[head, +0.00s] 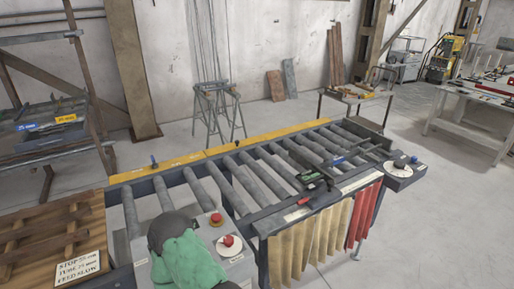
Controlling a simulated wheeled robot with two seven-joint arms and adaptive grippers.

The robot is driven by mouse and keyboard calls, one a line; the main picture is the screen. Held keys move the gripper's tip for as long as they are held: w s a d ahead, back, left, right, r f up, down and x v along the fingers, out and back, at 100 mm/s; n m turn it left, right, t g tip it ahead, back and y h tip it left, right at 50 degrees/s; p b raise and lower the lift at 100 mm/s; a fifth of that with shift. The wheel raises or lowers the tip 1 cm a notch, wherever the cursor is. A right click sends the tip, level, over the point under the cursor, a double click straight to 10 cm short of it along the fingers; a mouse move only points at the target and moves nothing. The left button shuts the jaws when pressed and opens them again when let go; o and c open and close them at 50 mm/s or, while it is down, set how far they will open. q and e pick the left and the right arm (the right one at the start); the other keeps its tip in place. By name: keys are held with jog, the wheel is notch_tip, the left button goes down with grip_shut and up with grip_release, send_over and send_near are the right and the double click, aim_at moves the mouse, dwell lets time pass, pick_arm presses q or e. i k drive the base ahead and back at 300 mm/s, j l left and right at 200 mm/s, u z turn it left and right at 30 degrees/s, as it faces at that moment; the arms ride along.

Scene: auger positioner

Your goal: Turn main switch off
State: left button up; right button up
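A grey control box (240,268) stands at the near end of the roller conveyor, low in the head view. On its top is a red knob on a white round plate (231,251), perhaps the main switch; its setting is too small to read. A red push button (217,219) sits just behind it. Neither of my grippers shows in the head view.
The roller conveyor (237,183) has a yellow back rail (185,161). A second white dial plate with a dark knob (397,169) sits at its right end. Yellow curtain strips (310,243) hang in front. A wooden board with a sign (78,268) is at left.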

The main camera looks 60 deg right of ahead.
aim_at(228, 240)
jog(key=l+z, duration=0.1)
jog(key=z, duration=0.35)
jog(key=k+l+z, duration=0.1)
jog(key=z, duration=0.35)
jog(key=l+z, duration=0.15)
jog(key=z, duration=0.3)
jog(key=l+z, duration=0.25)
jog(key=l, duration=0.35)
jog(key=l+z, duration=0.2)
jog(key=l, duration=0.35)
jog(key=i+l+z, duration=0.1)
jog(key=l+z, duration=0.15)
jog(key=l, duration=0.55)
jog(key=u, duration=1.8)
jog(key=i+l+u, duration=0.15)
